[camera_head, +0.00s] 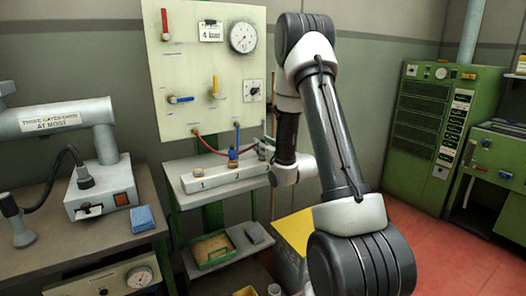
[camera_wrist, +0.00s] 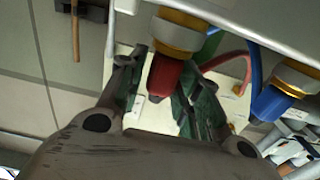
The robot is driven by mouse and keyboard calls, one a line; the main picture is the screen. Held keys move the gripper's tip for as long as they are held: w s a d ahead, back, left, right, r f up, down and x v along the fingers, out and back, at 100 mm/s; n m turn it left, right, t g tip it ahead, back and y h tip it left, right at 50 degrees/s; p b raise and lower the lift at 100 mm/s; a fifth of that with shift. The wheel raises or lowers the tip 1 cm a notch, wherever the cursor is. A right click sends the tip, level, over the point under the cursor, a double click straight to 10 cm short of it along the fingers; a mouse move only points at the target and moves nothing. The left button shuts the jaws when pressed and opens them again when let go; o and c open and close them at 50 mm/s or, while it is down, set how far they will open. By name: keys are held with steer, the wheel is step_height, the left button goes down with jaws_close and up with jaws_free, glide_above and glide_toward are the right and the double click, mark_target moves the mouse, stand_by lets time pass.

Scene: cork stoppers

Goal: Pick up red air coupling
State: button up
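The red air coupling (camera_wrist: 165,75) sits on a brass collar (camera_wrist: 175,35) in the wrist view. My gripper (camera_wrist: 160,68) has its two dark green finger pads on either side of the red coupling. A gap shows between the left finger and the coupling; the right finger is very close to it, and I cannot tell if it touches. The blue coupling (camera_wrist: 271,102) with its own brass collar is to the right; it also shows in the head view (camera_head: 233,154). In the head view the red coupling is hidden around my gripper (camera_head: 264,149).
A pale rail (camera_head: 222,178) on the grey bench carries the couplings. A panel (camera_head: 205,70) with gauge and valves stands behind. Red (camera_head: 208,146) and blue (camera_head: 238,135) hoses hang close by. A green tray (camera_head: 212,249) lies on the shelf below.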

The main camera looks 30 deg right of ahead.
jaws_close()
